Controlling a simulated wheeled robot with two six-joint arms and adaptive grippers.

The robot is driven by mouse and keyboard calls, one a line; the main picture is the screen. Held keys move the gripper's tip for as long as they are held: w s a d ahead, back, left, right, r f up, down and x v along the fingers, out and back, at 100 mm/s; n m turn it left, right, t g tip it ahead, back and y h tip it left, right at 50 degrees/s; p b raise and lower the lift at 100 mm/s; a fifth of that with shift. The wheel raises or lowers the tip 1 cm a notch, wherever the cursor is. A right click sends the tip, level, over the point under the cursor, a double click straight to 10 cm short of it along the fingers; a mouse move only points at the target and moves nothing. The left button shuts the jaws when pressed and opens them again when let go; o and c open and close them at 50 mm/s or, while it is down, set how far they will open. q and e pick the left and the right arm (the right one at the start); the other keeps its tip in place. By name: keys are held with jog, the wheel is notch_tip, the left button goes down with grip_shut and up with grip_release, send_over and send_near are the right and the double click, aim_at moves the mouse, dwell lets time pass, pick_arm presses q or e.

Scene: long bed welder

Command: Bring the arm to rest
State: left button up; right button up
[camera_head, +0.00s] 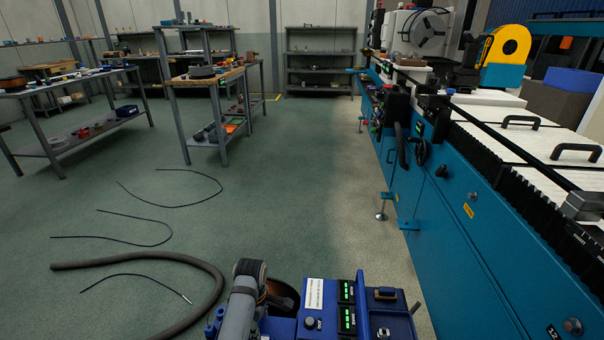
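No gripper of mine shows in the head view, and I see no fingertips. A grey jointed part and a blue housing with green displays stand at the bottom middle. I cannot tell for sure whether they belong to me.
Black cables (170,205) and a thick dark hose (150,258) lie on the green floor at left. Workbenches (75,85) with small parts stand at the back left, and a grey shelf (320,68) stands against the back wall. The middle floor (310,180) is clear.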

notch_tip(320, 180, up, 4)
jog(key=a+r, duration=0.1)
notch_tip(320, 180, down, 5)
jog(key=s+d+p, duration=0.2)
jog(key=d+p, duration=0.1)
jog(key=p, duration=1)
pick_arm(q)
jog(key=s+a+f+m+p, duration=0.2)
jog(key=s+a+m+p, duration=0.2)
jog(key=s, duration=0.9)
jog(key=s+a+f+m+p, duration=0.3)
jog(key=s+m+p, duration=0.3)
jog(key=s, duration=0.7)
jog(key=s+a+f+m+t+p, duration=0.1)
jog(key=s+a+m+p, duration=0.4)
jog(key=s, duration=0.8)
jog(key=shift+s+a+f+m+y, duration=0.4)
jog(key=shift+f+m, duration=0.3)
jog(key=shift+m, duration=0.5)
pick_arm(e)
jog(key=s+d+f, duration=0.1)
jog(key=s+d, duration=0.2)
jog(key=s, duration=1.2)
jog(key=shift+s+f+h, duration=0.15)
jog(key=shift+s+h, duration=0.2)
jog(key=shift+h, duration=0.05)
pick_arm(q)
jog(key=shift+c, duration=0.2)
pick_arm(e)
jog(key=shift+a, duration=0.1)
